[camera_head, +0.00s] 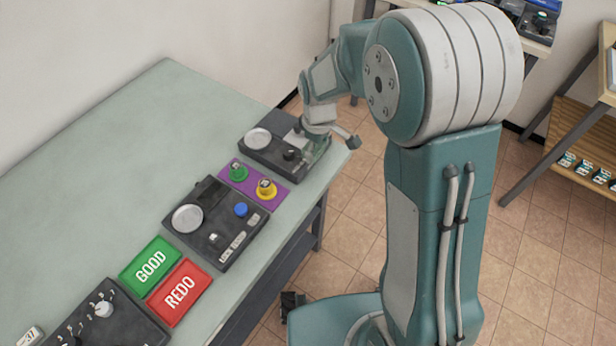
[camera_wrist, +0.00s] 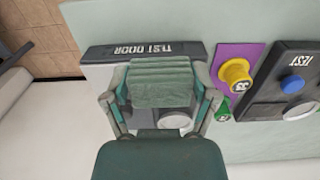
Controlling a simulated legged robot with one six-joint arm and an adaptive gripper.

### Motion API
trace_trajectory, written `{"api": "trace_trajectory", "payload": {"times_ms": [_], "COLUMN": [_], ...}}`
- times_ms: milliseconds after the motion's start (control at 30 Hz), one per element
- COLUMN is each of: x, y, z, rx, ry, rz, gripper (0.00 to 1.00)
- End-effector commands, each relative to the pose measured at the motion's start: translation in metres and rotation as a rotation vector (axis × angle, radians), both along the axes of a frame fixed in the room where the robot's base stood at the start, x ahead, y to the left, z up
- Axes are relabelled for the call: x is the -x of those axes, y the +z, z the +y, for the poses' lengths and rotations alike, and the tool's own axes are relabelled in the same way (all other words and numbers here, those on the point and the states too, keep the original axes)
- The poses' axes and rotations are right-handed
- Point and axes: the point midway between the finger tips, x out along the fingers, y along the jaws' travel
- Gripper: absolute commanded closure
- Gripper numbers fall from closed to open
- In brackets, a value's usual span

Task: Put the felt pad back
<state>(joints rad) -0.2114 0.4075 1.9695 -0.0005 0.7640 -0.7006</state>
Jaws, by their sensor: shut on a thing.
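My gripper (camera_wrist: 160,100) hangs over the far dark test station (camera_head: 262,155), near the table's right edge. In the wrist view, its two fingers stand on either side of a pale green ribbed piece, which looks like the felt pad (camera_wrist: 163,82). The fingers are shut on it. In the head view my gripper (camera_head: 317,143) is small, and a greenish patch shows beside it. In the wrist view, the pad and my gripper hide much of the station (camera_wrist: 104,53), whose label reads "TEST DOOR". I cannot tell whether the pad touches the station.
A purple plate (camera_head: 236,179) with green and yellow knobs lies beside the station. A second dark station (camera_head: 205,243) with a blue button follows, then a green GOOD plate (camera_head: 150,264) and a red REDO plate (camera_head: 180,291). The left of the table (camera_head: 110,170) is clear.

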Motion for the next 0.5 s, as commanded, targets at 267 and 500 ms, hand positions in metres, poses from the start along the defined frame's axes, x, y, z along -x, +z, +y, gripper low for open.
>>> {"api": "trace_trajectory", "payload": {"times_ms": [267, 500], "x": [0.023, 0.031], "y": [-0.036, -0.067], "z": [0.014, 0.025], "rx": [-0.002, 0.004], "ry": [-0.003, -0.004], "rz": [0.002, 0.006], "gripper": [0.69, 0.69]}}
